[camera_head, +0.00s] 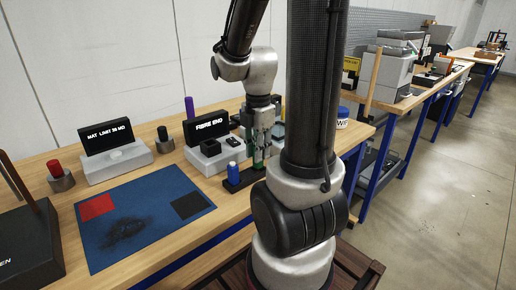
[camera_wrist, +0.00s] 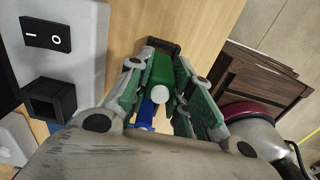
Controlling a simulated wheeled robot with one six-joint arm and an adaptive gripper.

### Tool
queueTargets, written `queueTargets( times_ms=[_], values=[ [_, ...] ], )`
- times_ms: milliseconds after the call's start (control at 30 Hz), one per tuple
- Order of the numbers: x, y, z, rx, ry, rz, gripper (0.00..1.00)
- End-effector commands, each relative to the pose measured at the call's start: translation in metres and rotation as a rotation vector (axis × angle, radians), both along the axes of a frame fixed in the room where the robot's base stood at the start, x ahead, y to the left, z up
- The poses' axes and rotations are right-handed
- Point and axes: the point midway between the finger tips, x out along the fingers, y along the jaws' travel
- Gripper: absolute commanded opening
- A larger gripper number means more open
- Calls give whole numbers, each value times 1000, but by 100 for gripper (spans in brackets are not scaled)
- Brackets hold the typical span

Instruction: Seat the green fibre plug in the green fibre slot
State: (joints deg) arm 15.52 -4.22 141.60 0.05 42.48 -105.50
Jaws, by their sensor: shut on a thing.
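The green fibre plug (camera_wrist: 160,74), a green block with a white round end, sits between the fingers of my gripper (camera_wrist: 165,92) in the wrist view. My gripper (camera_head: 260,148) is shut on it and points down over the black holder (camera_head: 243,180) on the bench in the head view. I cannot tell whether the plug still touches the holder. A blue plug (camera_head: 233,170) stands in the holder; it also shows in the wrist view (camera_wrist: 147,110). The grey fibre end unit (camera_head: 211,160) stands just behind. I cannot make out a green slot on it.
The unit has a rocker switch (camera_wrist: 46,34) and a black square socket (camera_wrist: 50,99). A blue mat (camera_head: 145,222) with red and black squares lies to the left. A white tub (camera_head: 342,118) is at right.

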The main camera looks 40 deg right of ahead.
Motion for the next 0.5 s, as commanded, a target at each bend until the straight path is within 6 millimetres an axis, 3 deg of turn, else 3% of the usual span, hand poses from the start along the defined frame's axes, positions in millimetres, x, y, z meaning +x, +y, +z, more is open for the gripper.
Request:
queueTargets(
  times_ms=[500],
  values=[
    [0,0,-13,0,1,0,0]
  ],
)
